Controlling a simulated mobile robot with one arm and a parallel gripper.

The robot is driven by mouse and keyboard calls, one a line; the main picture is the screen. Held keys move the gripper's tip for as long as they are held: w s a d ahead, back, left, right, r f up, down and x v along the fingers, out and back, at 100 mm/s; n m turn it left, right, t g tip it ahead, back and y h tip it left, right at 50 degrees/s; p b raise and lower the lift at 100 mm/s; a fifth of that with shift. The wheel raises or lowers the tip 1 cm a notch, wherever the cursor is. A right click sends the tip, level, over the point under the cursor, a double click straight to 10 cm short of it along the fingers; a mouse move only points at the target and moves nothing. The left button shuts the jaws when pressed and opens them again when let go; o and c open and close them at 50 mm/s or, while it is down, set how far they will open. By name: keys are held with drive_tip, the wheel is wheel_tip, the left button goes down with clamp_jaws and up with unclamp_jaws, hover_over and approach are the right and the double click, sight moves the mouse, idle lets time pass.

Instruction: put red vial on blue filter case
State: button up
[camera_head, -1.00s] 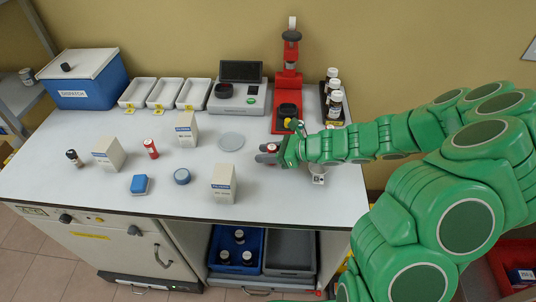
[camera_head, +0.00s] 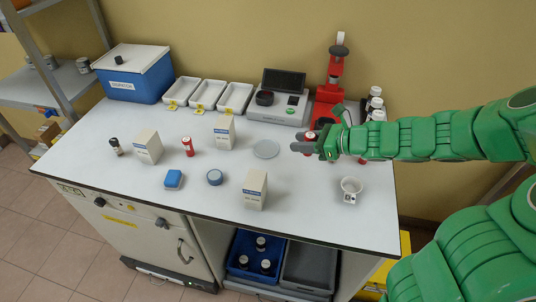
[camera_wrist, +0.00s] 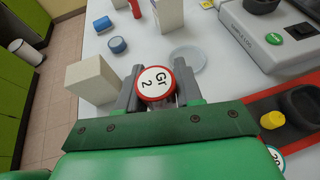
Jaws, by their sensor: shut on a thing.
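Another red vial (camera_head: 188,147) stands on the bench at left, and shows at the top of the wrist view (camera_wrist: 135,9). A small blue box (camera_head: 173,180) and a round blue case (camera_head: 215,177) lie near the front; I cannot tell for sure which is the filter case. Both are left of my gripper and apart from it.
White cartons (camera_head: 255,188) (camera_head: 148,146) (camera_head: 223,132) stand around the blue pieces. A clear round dish (camera_head: 265,149) lies left of my gripper. A white cup (camera_head: 350,190) stands at right. A red stand (camera_head: 331,85) and an analyser (camera_head: 277,104) are behind.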

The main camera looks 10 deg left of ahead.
drive_tip(key=s+a+r+n+g+h, duration=0.1)
drive_tip(key=s+a+r+n+g, duration=0.3)
drive_tip(key=s+a, duration=0.5)
drive_tip(key=s+a+r+n+g+h, duration=0.1)
drive_tip(key=s+a+r+n+g, duration=0.1)
drive_tip(key=s+a+n+g, duration=0.6)
drive_tip(key=m+t, duration=0.2)
drive_tip(key=m, duration=0.1)
hover_over(209, 176)
drive_tip(key=f, duration=0.9)
drive_tip(key=shift+s+d+f, duration=0.15)
drive_tip(key=shift+s+d, duration=0.1)
drive_tip(key=shift+s, duration=0.05)
drive_tip(key=shift+w+a+f, duration=0.25)
drive_tip(key=shift+w+f, duration=0.05)
drive_tip(key=shift+f, duration=1.7)
drive_tip(key=shift+f, duration=0.15)
drive_tip(key=o, duration=1)
